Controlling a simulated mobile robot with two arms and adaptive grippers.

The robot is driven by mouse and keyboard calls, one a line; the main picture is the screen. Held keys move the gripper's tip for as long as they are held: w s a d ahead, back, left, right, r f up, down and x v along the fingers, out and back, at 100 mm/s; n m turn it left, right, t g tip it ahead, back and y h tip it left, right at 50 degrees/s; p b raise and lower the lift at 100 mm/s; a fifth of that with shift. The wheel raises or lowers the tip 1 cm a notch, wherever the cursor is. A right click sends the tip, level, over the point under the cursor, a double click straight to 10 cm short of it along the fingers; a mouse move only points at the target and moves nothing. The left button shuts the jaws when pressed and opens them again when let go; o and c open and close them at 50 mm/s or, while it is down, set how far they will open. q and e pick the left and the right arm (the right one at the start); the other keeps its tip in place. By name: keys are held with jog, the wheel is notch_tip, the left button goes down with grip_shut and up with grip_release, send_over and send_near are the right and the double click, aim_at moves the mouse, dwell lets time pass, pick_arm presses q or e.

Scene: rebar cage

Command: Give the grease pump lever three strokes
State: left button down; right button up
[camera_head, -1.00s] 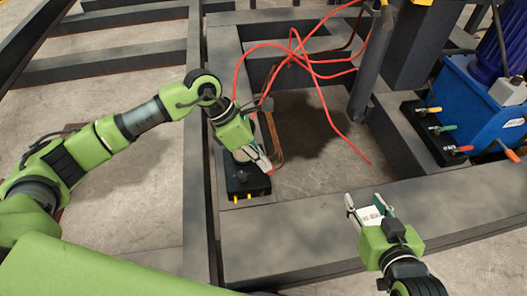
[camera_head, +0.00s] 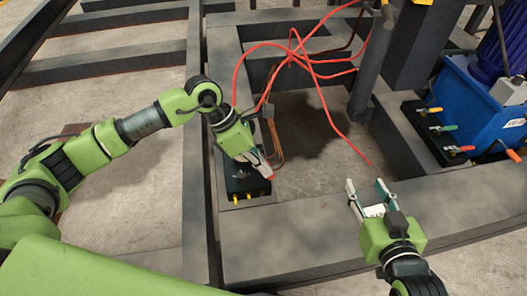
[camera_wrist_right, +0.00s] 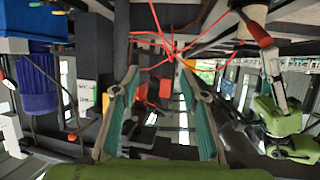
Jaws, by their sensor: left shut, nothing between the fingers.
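The grease pump appears to be the dark block (camera_head: 236,186) with yellow fittings at the lower left of the frame opening in the head view. My left gripper (camera_head: 266,173) is over it, pointing down and right, with its fingers shut. The lever is not clearly visible, and the gripper hides part of the block. My right gripper (camera_head: 368,187) is open and empty above the front beam. Its two fingers also show in the right wrist view (camera_wrist_right: 168,110).
Red hoses (camera_head: 300,58) hang over the frame opening. A dark post (camera_head: 370,75) stands right of them. A blue tank (camera_head: 470,110) and a valve block (camera_head: 428,128) with coloured handles are at the right.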

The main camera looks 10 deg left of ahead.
pick_arm(q)
jog(key=shift+s+d+f, duration=0.15)
jog(key=shift+s+f, duration=0.2)
jog(key=shift+f, duration=0.2)
pick_arm(e)
jog(key=r, duration=0.1)
jog(key=r+t, duration=0.1)
jog(key=w+r, duration=0.1)
jog(key=shift+a+t+y, duration=0.3)
jog(key=shift+a, duration=0.05)
pick_arm(q)
jog(key=shift+b, duration=0.3)
jog(key=shift+s+d+f+b, duration=0.1)
jog(key=shift+s+f+b, duration=0.2)
jog(key=shift+f, duration=0.3)
pick_arm(e)
jog(key=shift+w+a+r+t, duration=0.15)
jog(key=shift+r+t, duration=0.2)
jog(key=shift+r, duration=0.25)
jog(key=shift+w+a+r+t, duration=0.15)
jog(key=shift+r+t, duration=0.15)
jog(key=shift+r, duration=0.35)
jog(key=shift+w+a+r+t, duration=0.15)
jog(key=shift+r+t, duration=0.2)
jog(key=shift+r, duration=0.25)
pick_arm(q)
jog(key=shift+f, duration=0.1)
